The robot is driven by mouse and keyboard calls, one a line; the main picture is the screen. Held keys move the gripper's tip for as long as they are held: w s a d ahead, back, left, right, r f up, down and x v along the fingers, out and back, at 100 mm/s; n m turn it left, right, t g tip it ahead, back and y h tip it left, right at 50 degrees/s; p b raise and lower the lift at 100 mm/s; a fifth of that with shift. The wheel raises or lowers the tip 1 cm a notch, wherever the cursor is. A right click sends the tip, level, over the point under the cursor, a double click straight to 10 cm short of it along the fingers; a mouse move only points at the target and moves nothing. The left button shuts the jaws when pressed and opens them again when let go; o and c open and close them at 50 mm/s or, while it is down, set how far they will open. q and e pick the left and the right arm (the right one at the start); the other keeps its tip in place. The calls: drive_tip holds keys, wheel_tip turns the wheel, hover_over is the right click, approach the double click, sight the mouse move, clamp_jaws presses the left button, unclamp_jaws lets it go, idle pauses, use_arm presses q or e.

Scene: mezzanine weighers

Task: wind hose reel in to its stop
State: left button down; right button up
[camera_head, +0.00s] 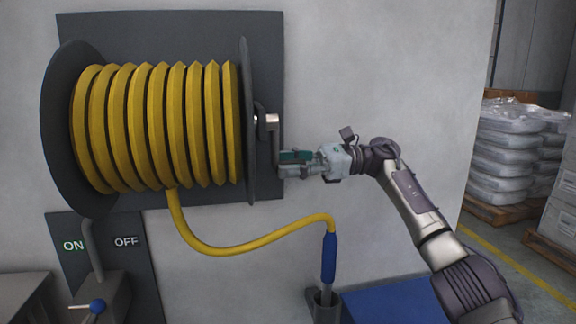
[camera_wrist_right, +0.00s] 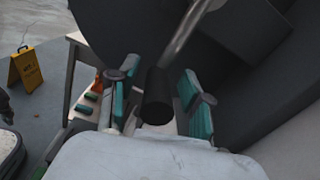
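The hose reel (camera_head: 247,130) is mounted on a dark wall plate, with yellow hose (camera_head: 155,125) wound around its drum. A length of hose hangs below and runs right to a blue nozzle (camera_head: 329,258), whose tip is in a grey holder (camera_head: 322,305). The crank arm (camera_head: 275,145) hangs down from the hub at the reel's right side. My right gripper (camera_head: 284,165) is at the crank's lower end. In the right wrist view, the black crank handle (camera_wrist_right: 158,97) shows between the open teal fingers (camera_wrist_right: 158,108), with gaps on both sides. My left gripper is out of view.
A blue surface (camera_head: 395,302) is at the lower right. Wrapped sacks (camera_head: 505,150) stand on pallets beyond the wall. A yellow floor sign (camera_wrist_right: 26,68) stands at left in the wrist view.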

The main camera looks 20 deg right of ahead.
drive_tip(key=shift+f, duration=0.15)
drive_tip(key=shift+d, duration=0.2)
drive_tip(key=s+d, duration=0.1)
drive_tip(key=d, duration=1)
drive_tip(key=shift+d, duration=0.3)
